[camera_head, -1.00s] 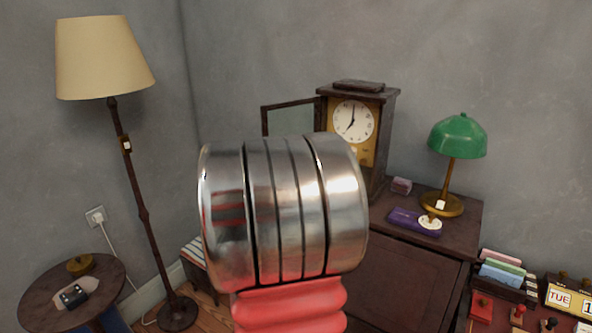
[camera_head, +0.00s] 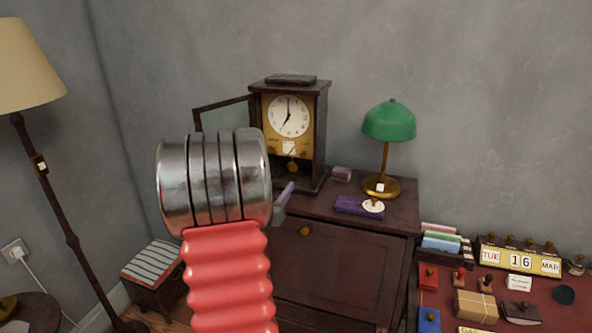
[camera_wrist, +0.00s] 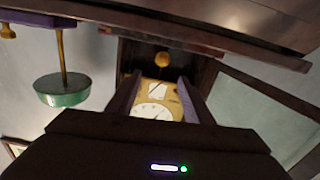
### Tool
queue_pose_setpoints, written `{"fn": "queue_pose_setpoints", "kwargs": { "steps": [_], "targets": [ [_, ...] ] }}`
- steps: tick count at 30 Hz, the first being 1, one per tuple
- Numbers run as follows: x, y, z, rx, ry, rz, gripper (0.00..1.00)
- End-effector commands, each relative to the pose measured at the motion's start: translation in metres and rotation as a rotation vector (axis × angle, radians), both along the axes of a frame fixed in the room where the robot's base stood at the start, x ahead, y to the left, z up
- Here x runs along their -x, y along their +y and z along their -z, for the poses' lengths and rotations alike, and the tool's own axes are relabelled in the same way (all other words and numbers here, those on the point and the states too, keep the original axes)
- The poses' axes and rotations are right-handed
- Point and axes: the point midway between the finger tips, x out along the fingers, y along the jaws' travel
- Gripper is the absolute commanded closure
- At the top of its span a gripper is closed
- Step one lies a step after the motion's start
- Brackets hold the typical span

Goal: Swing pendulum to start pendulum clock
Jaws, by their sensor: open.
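The pendulum clock (camera_head: 288,117) stands on the dark wooden cabinet, its glass door (camera_head: 225,117) open to the left. Its brass pendulum bob (camera_head: 292,167) hangs in the open case below the white dial. In the wrist view, which is upside down, the bob (camera_wrist: 162,59) shows just beyond and between my fingertips, with the dial (camera_wrist: 156,109) below it. My gripper (camera_wrist: 160,77) is open and empty, its purple fingers apart and aimed at the case. In the head view a purple finger of my gripper (camera_head: 287,190) shows before the clock; my arm hides the rest.
A green lamp (camera_head: 388,122), a purple box (camera_head: 352,206) and a small pinkish box (camera_head: 341,174) stand on the cabinet (camera_head: 345,275) right of the clock. A desk with a calendar (camera_head: 520,259) is at right. A floor lamp (camera_head: 60,215) and striped stool (camera_head: 152,262) are at left.

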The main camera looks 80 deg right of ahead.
Motion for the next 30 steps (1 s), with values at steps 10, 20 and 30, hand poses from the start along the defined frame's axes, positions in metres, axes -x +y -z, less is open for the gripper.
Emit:
{"fn": "queue_pose_setpoints", "kwargs": {
  "steps": [10,20,30],
  "targets": [
    [0.006,-0.047,0.001,-0.001,0.000,0.003,0.53],
    [0.011,-0.097,0.001,-0.001,0.000,0.003,0.53],
    [0.013,-0.129,0.001,-0.001,0.000,0.001,0.53]
  ]
}}
